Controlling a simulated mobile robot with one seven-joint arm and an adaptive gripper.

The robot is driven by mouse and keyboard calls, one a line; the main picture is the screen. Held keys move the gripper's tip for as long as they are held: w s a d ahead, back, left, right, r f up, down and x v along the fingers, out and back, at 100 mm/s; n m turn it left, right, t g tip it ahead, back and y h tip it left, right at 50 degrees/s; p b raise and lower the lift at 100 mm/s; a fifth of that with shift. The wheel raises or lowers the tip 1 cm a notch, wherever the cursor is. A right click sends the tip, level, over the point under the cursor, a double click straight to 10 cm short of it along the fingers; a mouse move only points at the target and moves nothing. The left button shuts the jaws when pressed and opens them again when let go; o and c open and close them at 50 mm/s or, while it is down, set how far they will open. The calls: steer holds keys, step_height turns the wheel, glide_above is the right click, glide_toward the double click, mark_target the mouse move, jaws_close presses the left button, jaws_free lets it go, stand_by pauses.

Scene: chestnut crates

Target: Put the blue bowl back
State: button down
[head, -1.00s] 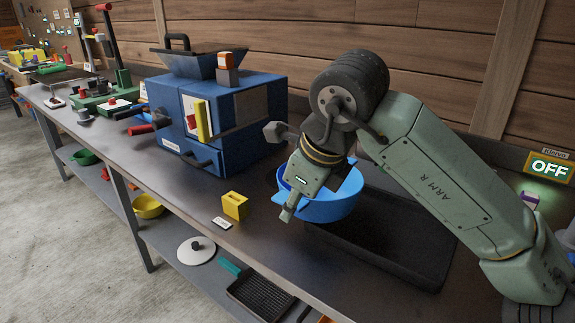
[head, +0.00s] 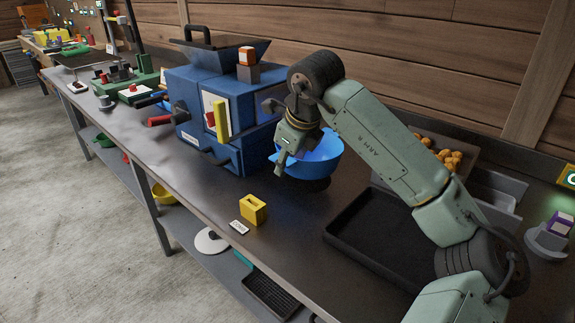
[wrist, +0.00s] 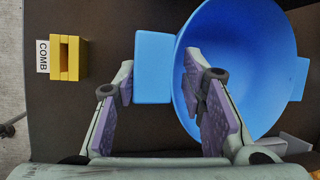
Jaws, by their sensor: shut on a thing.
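The blue bowl (head: 322,158) is in my gripper (head: 282,163), beside the right side of the blue machine (head: 225,120). A dark shadow lies under it, and it looks held a little above the bench. In the wrist view the bowl (wrist: 245,60) opens toward the camera, with a flat blue tab on each side. My gripper (wrist: 155,85) is shut on the bowl's left tab and wall: one finger is inside the bowl, the other outside by the tab. The bowl's underside is hidden.
A black tray (head: 345,238) lies on the bench to the right. A yellow block (head: 253,209) with a COMB label (head: 239,227) stands near the front edge. A crate of brown chestnuts (head: 455,145) is behind my arm. The lower shelf holds a yellow bowl (head: 163,193) and other items.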

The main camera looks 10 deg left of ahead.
steer(key=shift+w+a, duration=0.15)
steer(key=shift+w, duration=0.1)
steer(key=shift+f+p, duration=0.45)
steer(key=shift+f, duration=1.35)
steer(key=c, duration=1)
jaws_free()
steer(key=shift+r, duration=0.1)
steer(key=b+v, duration=0.2)
steer(key=v, duration=1)
